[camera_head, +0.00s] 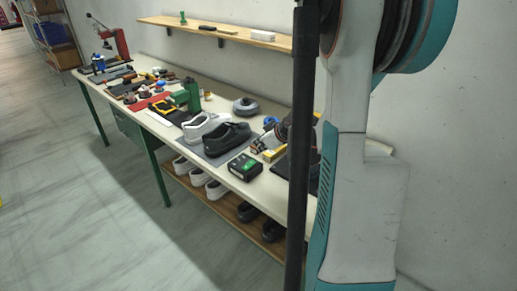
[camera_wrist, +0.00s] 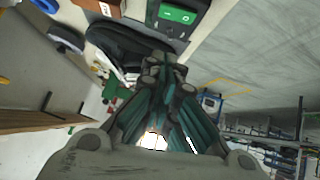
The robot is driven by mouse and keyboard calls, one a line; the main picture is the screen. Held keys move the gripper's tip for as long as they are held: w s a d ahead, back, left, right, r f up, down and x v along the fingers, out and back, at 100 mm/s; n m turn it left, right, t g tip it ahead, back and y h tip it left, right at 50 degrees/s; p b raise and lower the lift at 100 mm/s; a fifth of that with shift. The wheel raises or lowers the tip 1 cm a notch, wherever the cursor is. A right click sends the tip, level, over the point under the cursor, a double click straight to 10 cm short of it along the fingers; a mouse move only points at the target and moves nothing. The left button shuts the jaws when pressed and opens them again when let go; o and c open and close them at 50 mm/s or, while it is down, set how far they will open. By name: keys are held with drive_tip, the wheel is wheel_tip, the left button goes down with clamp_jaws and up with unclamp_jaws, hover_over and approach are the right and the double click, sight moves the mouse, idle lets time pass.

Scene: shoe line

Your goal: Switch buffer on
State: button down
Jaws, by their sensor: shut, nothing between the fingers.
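A black switch box with a green button (camera_head: 245,167) sits at the front edge of the workbench, to the right of a black shoe (camera_head: 228,138). In the wrist view the switch box (camera_wrist: 178,16) is at the top centre, its green face showing a white mark. My gripper (camera_wrist: 166,66) is shut and empty; its fingertips appear just below the box in that picture, and I cannot tell whether they touch it. In the head view my arm and a dark post cover the right end of the bench, and my gripper cannot be made out clearly. Which machine is the buffer is unclear.
The workbench (camera_head: 130,107) carries a white shoe (camera_head: 205,125), a green tool (camera_head: 187,96), a grey round item (camera_head: 245,107) and several small tools. Several shoes stand on the lower shelf (camera_head: 232,214). A wall shelf (camera_head: 235,34) is above. The floor in front is clear.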

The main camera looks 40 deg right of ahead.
drive_tip(key=b, duration=0.2)
hover_over(252, 164)
drive_tip(key=f, duration=0.6)
drive_tip(key=shift+w+a, duration=0.2)
drive_tip(key=shift+a, duration=0.15)
drive_tip(key=shift+s+d+f+b, duration=0.15)
drive_tip(key=shift+f+b, duration=0.1)
drive_tip(key=shift+f, duration=0.4)
drive_tip(key=shift+d+f+b, duration=0.1)
drive_tip(key=shift+f+b, duration=0.15)
drive_tip(key=shift+f, duration=0.35)
drive_tip(key=shift+d+f, duration=0.1)
drive_tip(key=shift+f, duration=0.45)
